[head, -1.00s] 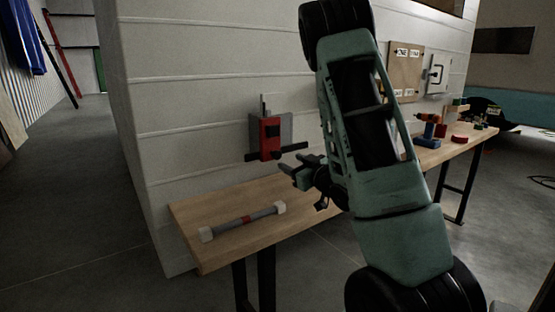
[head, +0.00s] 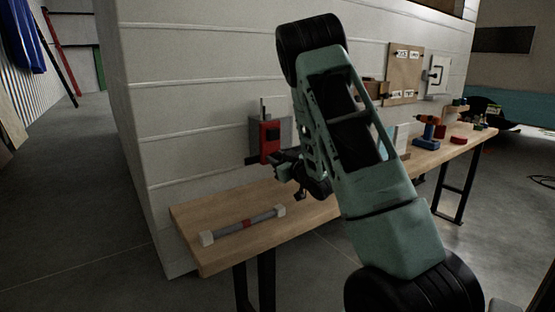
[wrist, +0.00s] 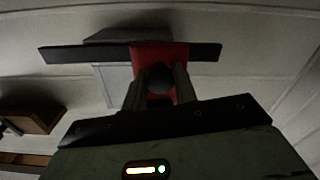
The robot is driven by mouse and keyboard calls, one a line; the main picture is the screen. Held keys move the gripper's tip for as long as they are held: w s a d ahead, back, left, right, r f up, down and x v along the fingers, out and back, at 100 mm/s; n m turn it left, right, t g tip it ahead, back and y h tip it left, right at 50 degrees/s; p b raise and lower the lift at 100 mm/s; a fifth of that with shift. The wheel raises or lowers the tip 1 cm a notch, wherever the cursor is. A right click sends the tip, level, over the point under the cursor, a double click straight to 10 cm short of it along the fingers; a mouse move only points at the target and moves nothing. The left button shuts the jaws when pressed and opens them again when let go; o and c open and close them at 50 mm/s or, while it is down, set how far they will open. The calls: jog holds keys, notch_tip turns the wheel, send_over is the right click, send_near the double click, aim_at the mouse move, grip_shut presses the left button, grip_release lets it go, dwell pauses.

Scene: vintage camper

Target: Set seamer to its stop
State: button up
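The seamer is a red body (head: 269,143) on a grey plate on the white panelled wall, with a dark horizontal bar across its lower part. In the wrist view the red body (wrist: 174,58) is straight ahead, and the dark bar (wrist: 205,52) sticks out on both sides. A round black knob (wrist: 159,78) faces me. My gripper (wrist: 160,72) has one finger on each side of the knob, with the fingers apart; contact is not clear. In the head view my gripper (head: 280,166) is at the seamer's lower front, and my arm hides the bar's right part.
A wooden bench (head: 275,233) runs along the wall below. A grey rod with pale end blocks (head: 244,225) lies at its near left end. A blue and red tool (head: 428,133) stands farther right. A brown wooden block (wrist: 30,115) shows at left in the wrist view.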

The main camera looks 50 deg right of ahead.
grip_shut()
jog(key=s+d+b, duration=0.1)
jog(key=s+d, duration=0.1)
jog(key=d, duration=0.7)
jog(key=shift+d, duration=0.15)
jog(key=shift+s+r, duration=0.1)
jog(key=shift+s, duration=0.05)
jog(key=o, duration=0.8)
grip_release()
jog(key=shift+d, duration=0.1)
jog(key=v, duration=1.7)
jog(key=shift+s+b, duration=0.2)
jog(key=shift+b, duration=0.2)
